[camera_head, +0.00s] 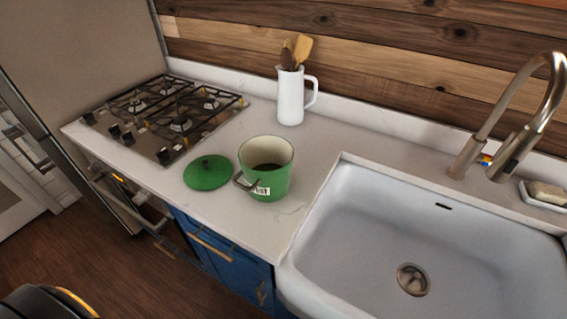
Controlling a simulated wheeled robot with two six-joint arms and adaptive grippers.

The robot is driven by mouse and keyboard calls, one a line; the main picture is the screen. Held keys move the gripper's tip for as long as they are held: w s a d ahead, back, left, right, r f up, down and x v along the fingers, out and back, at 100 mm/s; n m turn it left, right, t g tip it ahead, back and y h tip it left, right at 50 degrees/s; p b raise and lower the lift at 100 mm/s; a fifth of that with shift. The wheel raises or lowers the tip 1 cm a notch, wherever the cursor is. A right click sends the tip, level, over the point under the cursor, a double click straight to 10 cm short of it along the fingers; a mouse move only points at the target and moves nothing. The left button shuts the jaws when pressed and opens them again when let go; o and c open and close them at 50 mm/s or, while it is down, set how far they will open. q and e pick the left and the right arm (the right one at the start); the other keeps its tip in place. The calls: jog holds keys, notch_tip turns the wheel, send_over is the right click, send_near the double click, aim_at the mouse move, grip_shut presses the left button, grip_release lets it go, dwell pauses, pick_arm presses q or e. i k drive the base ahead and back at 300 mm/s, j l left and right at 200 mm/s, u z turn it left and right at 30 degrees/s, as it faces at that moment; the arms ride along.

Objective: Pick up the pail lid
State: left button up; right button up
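The green pail lid (208,174) lies on the white counter, knob up. It is just left of the green pail (278,183), close beside it. The pail stands upright and open, with a cream inside, a handle at its front left and a small label with dark letters. Something dark shows at its bottom, too unclear to name. Neither of my grippers is in view.
A gas cooktop (166,115) is behind and left of the lid. A white pitcher (291,97) with wooden utensils stands at the back. A sink (430,230) with a tall faucet (508,122) fills the right. Counter (225,212) in front of the lid is bare.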

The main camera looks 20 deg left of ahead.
aim_at(207, 172)
jog(key=k+u, duration=0.15)
jog(key=u, duration=0.2)
jog(key=k+u, duration=0.1)
jog(key=u, duration=0.3)
jog(key=k+u, duration=0.15)
jog(key=u, duration=0.2)
jog(key=i+j+z, duration=0.2)
jog(key=j, duration=0.45)
jog(key=i+j+z, duration=0.2)
jog(key=j, duration=0.55)
jog(key=i+j+z, duration=0.25)
jog(key=j, duration=0.5)
jog(key=i+j+z, duration=0.2)
jog(key=j, duration=0.55)
jog(key=j+z, duration=0.2)
jog(key=j, duration=0.6)
